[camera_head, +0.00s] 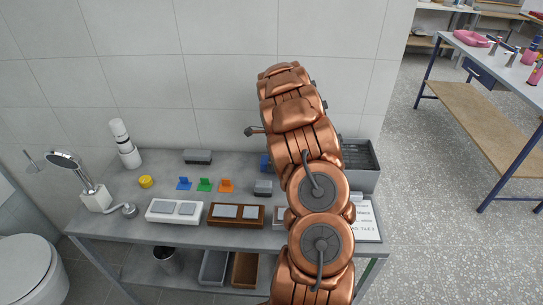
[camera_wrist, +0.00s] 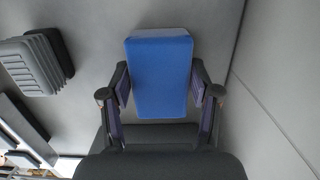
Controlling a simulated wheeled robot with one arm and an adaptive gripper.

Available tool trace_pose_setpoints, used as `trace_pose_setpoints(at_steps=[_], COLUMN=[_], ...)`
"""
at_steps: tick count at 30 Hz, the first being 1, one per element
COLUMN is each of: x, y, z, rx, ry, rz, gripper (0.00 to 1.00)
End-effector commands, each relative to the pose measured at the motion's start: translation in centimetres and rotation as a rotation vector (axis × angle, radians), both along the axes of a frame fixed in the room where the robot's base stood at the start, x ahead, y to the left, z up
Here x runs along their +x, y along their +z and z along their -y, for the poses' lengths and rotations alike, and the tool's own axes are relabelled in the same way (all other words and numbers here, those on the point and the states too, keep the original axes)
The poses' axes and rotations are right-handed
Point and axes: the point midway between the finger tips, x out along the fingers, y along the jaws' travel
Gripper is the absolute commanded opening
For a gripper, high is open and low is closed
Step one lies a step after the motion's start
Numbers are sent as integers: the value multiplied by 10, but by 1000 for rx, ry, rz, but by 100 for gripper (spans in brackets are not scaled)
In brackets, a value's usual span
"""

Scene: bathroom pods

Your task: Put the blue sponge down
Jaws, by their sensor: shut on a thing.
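The blue sponge (camera_wrist: 161,75) is a rectangular block between the two fingers of my gripper (camera_wrist: 162,88) in the wrist view. My gripper is shut on its sides. Grey surface shows around it, and I cannot tell whether the sponge touches that surface. In the head view only a small blue part of the sponge (camera_head: 265,163) shows beside my copper arm, near the wall. My gripper is hidden behind my arm there.
A grey ribbed block (camera_wrist: 35,63) lies left of the sponge. A dark grey crate (camera_head: 360,160) stands right of my arm. Blue, green and orange clips, a yellow round item (camera_head: 146,182) and a white tray (camera_head: 174,219) are on the grey bench (camera_head: 150,163), with bare patches between.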

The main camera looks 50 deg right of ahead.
Motion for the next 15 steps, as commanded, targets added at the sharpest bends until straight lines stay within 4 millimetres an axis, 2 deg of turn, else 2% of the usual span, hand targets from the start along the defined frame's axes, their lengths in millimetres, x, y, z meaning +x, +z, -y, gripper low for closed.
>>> trace_pose_setpoints(at_steps=[5,6,13,15], x=[0,0,0,0], y=[-2,-2,-1,-1], z=[0,0,0,0], rx=[-1,-1,-2,-2], ry=[0,0,0,0], rz=[1,1,1,1], gripper=[34,62,86,87])
